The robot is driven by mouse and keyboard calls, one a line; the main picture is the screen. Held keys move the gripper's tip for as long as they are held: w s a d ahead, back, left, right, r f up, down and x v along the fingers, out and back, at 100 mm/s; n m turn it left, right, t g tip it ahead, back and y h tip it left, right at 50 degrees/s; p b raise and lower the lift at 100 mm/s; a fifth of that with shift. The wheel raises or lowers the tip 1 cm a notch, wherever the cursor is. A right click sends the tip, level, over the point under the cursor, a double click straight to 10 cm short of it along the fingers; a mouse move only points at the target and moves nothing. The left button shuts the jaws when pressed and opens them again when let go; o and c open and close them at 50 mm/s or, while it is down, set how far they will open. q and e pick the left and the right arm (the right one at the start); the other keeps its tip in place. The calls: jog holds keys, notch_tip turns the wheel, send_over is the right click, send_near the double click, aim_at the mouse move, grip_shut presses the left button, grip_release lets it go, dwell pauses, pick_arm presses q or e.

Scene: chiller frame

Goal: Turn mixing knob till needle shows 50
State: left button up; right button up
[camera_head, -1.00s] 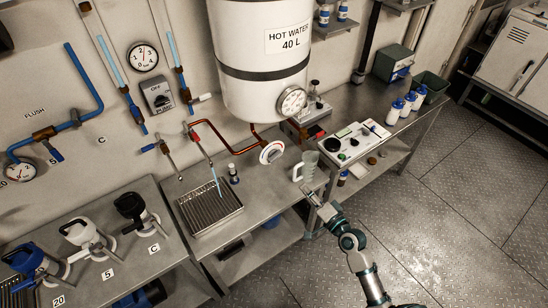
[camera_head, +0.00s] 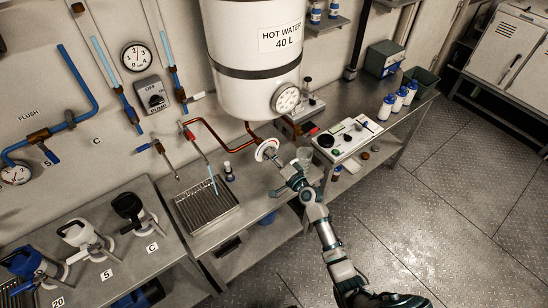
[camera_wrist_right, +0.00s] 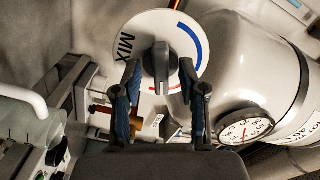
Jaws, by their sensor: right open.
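The mixing dial (camera_head: 266,150) is a white disc below the hot water tank. In the right wrist view its plate (camera_wrist_right: 131,22) bears the word MIX, with blue and red arcs, and the dark grey knob (camera_wrist_right: 160,60) stands at its middle. My right gripper (camera_head: 275,165) is at the dial. In its wrist view the open fingers (camera_wrist_right: 160,85) lie on either side of the knob's lower part, with gaps visible and nothing held. The round gauge (camera_head: 286,99) on the tank also shows in the wrist view (camera_wrist_right: 244,130); its needle reading is too small to tell. My left gripper is out of view.
The white tank (camera_head: 255,60) hangs above the dial. Copper pipe (camera_head: 222,140) runs beside it. A drip tray (camera_head: 206,206) sits left on the bench.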

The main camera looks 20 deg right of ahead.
jog(key=shift+a, duration=0.15)
jog(key=shift+c, duration=0.3)
jog(key=shift+d, duration=0.2)
grip_shut()
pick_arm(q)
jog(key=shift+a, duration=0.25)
pick_arm(e)
jog(key=shift+d, duration=0.1)
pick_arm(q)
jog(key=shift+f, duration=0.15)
pick_arm(e)
jog(key=shift+n, duration=0.3)
pick_arm(q)
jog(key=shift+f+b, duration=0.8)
jog(key=shift+b, duration=0.15)
pick_arm(e)
jog(key=shift+n, duration=3.6)
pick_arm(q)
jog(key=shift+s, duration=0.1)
